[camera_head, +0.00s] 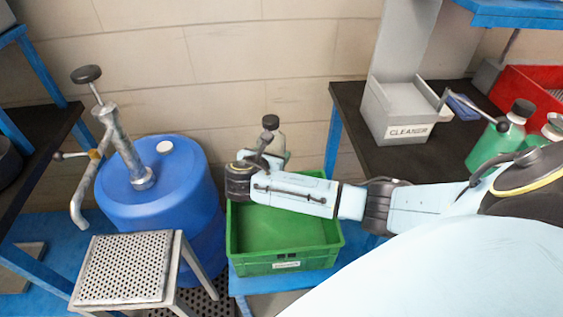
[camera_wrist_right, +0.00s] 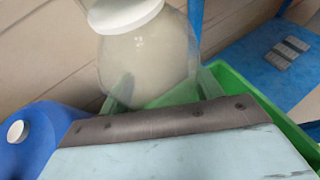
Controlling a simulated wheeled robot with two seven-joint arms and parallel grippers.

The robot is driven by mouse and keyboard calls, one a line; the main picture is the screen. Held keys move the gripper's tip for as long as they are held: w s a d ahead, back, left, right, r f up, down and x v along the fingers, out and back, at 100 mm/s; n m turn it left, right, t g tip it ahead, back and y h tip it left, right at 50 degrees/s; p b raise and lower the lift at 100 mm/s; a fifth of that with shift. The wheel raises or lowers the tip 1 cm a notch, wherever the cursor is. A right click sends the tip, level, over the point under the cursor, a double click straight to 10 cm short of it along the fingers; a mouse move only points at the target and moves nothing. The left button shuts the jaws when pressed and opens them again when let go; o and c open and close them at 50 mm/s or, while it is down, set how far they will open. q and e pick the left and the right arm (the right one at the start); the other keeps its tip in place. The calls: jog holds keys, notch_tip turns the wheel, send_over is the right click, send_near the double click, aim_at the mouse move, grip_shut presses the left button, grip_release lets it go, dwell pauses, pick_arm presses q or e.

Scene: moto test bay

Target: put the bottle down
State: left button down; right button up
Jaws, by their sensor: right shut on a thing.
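My right arm comes in from the right of the head view and reaches over the green crate (camera_head: 285,262). My right gripper (camera_head: 268,160) is shut on a clear, greyish bottle (camera_head: 279,146) with a dark cap. The bottle is held above the back of the crate, and the wrist hides its lower part. In the right wrist view the bottle (camera_wrist_right: 148,62) stands large between the two fingertips (camera_wrist_right: 162,92), with a pale ring at its top. The crate's green rim (camera_wrist_right: 240,85) shows behind and below it. My left gripper is not in view.
A blue drum (camera_head: 165,200) with a hand pump stands left of the crate. A perforated metal stool (camera_head: 125,265) is in front of it. A dark bench (camera_head: 350,100) at right carries a grey CLEANER box (camera_head: 405,110), a red bin (camera_head: 535,92) and green bottles (camera_head: 497,137).

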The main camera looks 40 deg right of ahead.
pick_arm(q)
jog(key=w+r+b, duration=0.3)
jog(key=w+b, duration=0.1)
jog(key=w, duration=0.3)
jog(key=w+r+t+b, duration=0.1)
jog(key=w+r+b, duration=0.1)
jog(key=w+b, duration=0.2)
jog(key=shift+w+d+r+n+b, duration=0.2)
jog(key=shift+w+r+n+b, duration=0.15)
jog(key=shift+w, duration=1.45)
pick_arm(e)
jog(key=shift+s+d+f+m+g+h, duration=0.25)
jog(key=shift+s+d+f+m+g, duration=0.35)
jog(key=shift+f, duration=2.95)
jog(key=shift+s+d+f+m+g+h, duration=0.3)
jog(key=shift+s+f+m+g, duration=0.6)
jog(key=shift+f, duration=2.6)
jog(key=shift+s+d+f+m+g+h, duration=0.25)
jog(key=shift+s+d+f+m+g, duration=0.4)
jog(key=shift+f, duration=2.9)
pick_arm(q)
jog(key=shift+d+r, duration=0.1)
pick_arm(e)
jog(key=shift+s+a+f, duration=0.1)
jog(key=shift+s+a, duration=0.05)
jog(key=shift+a, duration=0.1)
